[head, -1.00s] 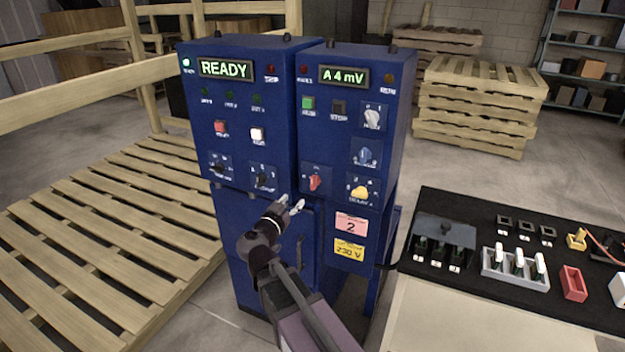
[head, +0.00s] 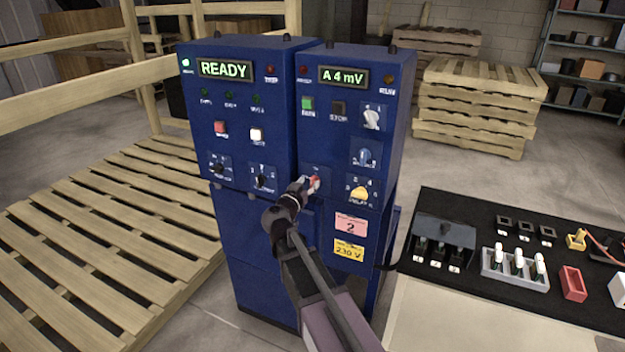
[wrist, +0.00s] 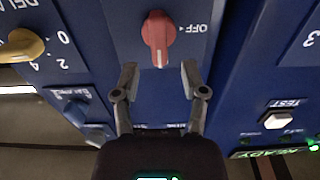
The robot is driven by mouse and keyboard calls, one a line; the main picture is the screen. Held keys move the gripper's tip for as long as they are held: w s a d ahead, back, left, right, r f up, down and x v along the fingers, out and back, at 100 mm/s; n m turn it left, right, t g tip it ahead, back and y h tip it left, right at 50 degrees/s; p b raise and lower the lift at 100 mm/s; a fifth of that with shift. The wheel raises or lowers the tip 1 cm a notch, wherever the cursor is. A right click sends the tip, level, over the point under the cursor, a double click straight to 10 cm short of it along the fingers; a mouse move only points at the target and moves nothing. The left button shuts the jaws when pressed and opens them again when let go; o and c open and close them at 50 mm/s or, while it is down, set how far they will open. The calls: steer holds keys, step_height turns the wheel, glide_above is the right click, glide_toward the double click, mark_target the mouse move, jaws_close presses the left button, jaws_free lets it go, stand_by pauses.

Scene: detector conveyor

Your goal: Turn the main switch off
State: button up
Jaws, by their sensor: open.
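The main switch is a red rotary knob (wrist: 158,38) low on the right blue cabinet (head: 352,120). In the wrist view an OFF label stands beside it, and its grip bar runs along the picture's vertical. The red knob also shows in the head view (head: 314,184), partly hidden by my gripper. My gripper (wrist: 160,78) is open and empty, with its two fingertips just short of the knob, one to each side of its line. In the head view my gripper (head: 308,186) is right at the knob. Contact cannot be told.
A yellow knob (head: 359,192) sits right of the red one, with a blue-grey knob (head: 365,156) above it. The left cabinet's display reads READY (head: 225,69). A bench with a black mat (head: 480,303) stands at the right, wooden pallets (head: 90,240) at the left.

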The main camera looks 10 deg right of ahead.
mark_target(311, 180)
steer(key=shift+x, duration=1.65)
jaws_close()
